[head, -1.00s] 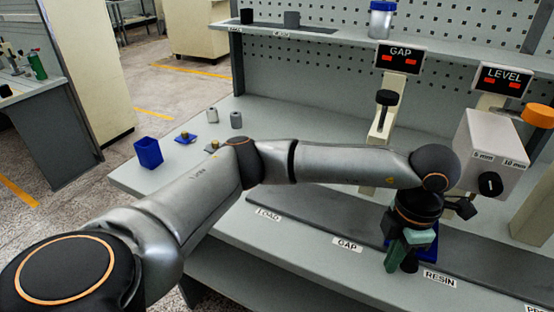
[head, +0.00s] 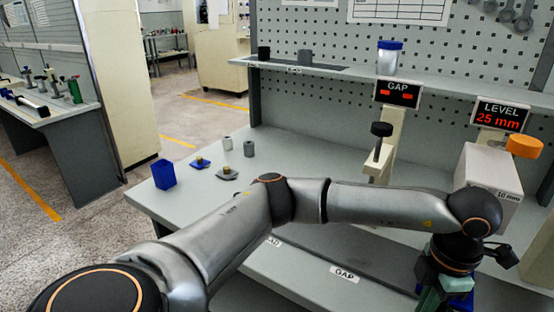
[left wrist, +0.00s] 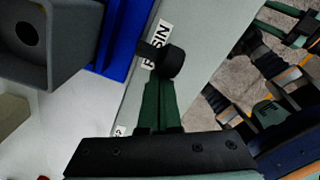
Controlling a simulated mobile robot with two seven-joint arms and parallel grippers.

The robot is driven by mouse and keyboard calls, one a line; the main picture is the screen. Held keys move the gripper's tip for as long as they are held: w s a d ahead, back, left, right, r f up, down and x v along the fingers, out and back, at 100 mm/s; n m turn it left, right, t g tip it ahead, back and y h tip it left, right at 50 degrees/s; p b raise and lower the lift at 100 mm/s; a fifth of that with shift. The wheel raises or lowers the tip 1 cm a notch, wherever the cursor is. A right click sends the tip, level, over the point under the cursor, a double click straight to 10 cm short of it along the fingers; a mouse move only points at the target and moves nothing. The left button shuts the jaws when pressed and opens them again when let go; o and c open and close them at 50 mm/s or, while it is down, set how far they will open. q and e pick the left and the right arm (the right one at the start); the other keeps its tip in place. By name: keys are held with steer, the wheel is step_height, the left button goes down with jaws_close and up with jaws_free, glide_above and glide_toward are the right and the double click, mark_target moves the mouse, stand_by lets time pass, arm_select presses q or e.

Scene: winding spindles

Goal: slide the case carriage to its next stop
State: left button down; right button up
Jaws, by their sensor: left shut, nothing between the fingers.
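The case carriage is a blue block (left wrist: 121,42) in the left wrist view, with a black round knob (left wrist: 170,61) on its side. A grey case (left wrist: 60,66) with a dark round hole is beside the blue part. My left gripper (left wrist: 158,85) is shut, its green fingers empty, with the tips right at the knob; whether they touch it I cannot tell. In the head view my left gripper (head: 440,290) is at the lower right, in front of the LEVEL station, and mostly hides the carriage. The LEVEL display (head: 499,115) reads 25 mm.
The GAP display (head: 397,93) stands left of LEVEL. A grey box-shaped housing (head: 488,180) is close behind my wrist. A RESIN label (left wrist: 157,42) is on the bench edge.

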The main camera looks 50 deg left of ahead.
arm_select(q)
steer(key=shift+r, duration=0.1)
steer(key=r+p, duration=0.1)
steer(key=r, duration=0.1)
steer(key=r+p, duration=0.1)
steer(key=r, duration=0.1)
steer(key=a+r+p, duration=0.1)
steer(key=r+p, duration=0.1)
steer(key=shift+s+a+r, duration=0.1)
steer(key=shift+s+r, duration=0.1)
steer(key=shift+r, duration=0.2)
steer(key=shift+s, duration=0.1)
stand_by(0.6)
